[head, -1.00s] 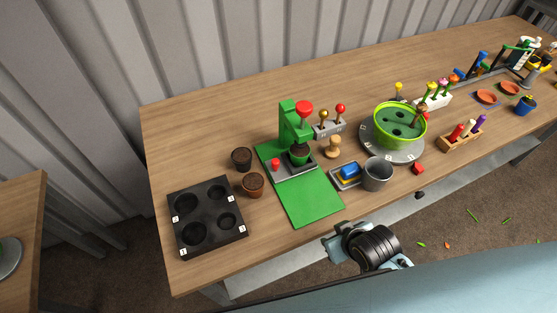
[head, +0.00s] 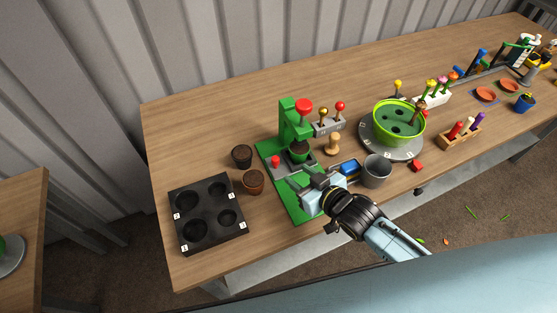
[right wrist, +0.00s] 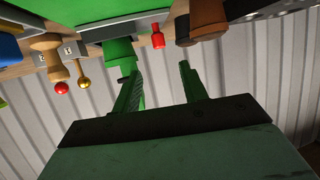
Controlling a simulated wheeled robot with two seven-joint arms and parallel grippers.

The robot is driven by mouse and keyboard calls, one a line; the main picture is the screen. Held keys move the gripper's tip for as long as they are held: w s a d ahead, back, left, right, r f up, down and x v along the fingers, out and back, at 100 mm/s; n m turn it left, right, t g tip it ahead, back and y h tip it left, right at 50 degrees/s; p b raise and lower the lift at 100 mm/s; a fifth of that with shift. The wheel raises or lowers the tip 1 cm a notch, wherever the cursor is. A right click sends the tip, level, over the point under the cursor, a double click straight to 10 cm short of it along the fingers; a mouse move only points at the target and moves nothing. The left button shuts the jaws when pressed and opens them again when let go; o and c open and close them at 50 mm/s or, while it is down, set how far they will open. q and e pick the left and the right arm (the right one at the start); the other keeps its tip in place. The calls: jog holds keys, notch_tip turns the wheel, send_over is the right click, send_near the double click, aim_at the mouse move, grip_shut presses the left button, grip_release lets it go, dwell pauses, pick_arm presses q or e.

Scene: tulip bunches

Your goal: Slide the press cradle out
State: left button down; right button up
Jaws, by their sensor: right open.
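The green press (head: 288,118) with a red knob on top (head: 304,106) stands on a green base mat (head: 300,213). Its grey cradle (head: 281,169) sits under the press head, with a dark pot (head: 299,154) on it and a small red knob (head: 275,160) at its left corner. My right gripper (head: 298,176) is over the mat, just in front of the cradle, with its fingers apart and empty. It partly hides the cradle's front. In the right wrist view, a red knob (right wrist: 157,36) shows beyond the open fingers (right wrist: 159,72). My left gripper is not in view.
Two brown pots (head: 253,182) and a black tray with several holes (head: 228,238) are to the left. A grey bucket (head: 376,172), a blue block (head: 349,167) and a wooden stamp (head: 333,144) are close on the right. A green bowl (head: 399,123) stands behind the bucket.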

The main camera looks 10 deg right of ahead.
aim_at(277, 160)
jog(key=b+x, duration=0.1)
jog(key=x, duration=0.9)
jog(key=shift+w+f, duration=0.15)
grip_shut()
